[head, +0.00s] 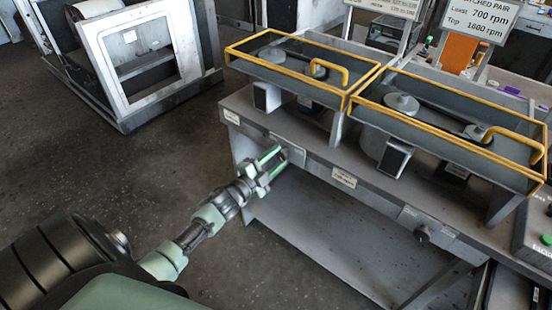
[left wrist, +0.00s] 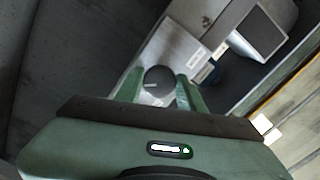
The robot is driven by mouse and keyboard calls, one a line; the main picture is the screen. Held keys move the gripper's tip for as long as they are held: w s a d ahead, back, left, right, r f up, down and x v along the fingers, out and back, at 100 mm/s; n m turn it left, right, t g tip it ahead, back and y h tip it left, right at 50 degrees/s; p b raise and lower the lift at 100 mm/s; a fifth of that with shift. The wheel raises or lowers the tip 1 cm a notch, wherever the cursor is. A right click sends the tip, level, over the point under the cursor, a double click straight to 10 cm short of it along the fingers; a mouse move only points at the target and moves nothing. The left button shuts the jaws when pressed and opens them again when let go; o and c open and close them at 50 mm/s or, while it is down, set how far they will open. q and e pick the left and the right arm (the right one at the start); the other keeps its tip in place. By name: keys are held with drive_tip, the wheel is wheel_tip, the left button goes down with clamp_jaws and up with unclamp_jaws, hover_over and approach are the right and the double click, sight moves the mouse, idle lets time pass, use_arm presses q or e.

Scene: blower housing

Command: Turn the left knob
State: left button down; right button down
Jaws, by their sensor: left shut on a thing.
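The left knob (left wrist: 159,82) is a dark round knob with a pale mark, on a light plate on the front of the grey bench. In the left wrist view it sits between the two green fingers of my left gripper (left wrist: 160,88). My left gripper also shows in the head view (head: 278,158), shut on the knob at the bench front. The fingers hide most of the knob there. My right gripper is not in view.
The bench (head: 290,225) carries two yellow-framed covers (head: 300,62) with handles. A second dark knob (head: 421,233) is further right on its front. A white-framed housing (head: 140,52) stands at the back left. The floor (head: 150,150) left of the bench is clear.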

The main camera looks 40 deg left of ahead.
use_arm(q)
drive_tip(key=c, duration=0.9)
unclamp_jaws()
drive_tip(key=shift+s, duration=0.1)
drive_tip(key=s, duration=0.7)
drive_tip(key=shift+s+a+b, duration=0.3)
drive_tip(key=shift+s+b, duration=0.05)
drive_tip(key=shift+f, duration=0.1)
